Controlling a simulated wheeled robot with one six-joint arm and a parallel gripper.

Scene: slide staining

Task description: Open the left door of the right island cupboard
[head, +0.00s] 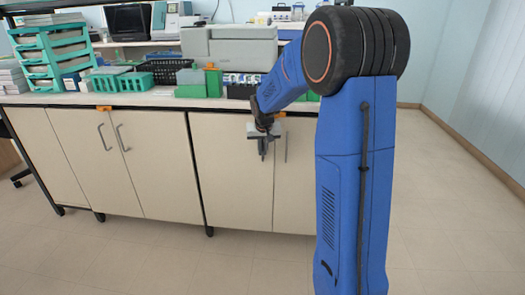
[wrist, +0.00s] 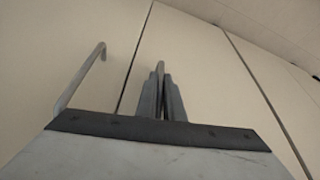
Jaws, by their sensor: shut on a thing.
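The right island cupboard has a cream left door (head: 225,175) and a cream right door (head: 298,195). Both look closed in the head view. My gripper (head: 263,150) is at the upper right of the left door, near the seam between the doors. In the wrist view my gripper's fingers (wrist: 160,78) are close together against the left door (wrist: 215,85).
The left cupboard, with two handles (head: 113,137), stands beside it, closed. The counter above holds a green basket (head: 122,82), a black basket (head: 163,71) and a grey machine (head: 228,46). The floor (head: 130,260) before the doors is clear.

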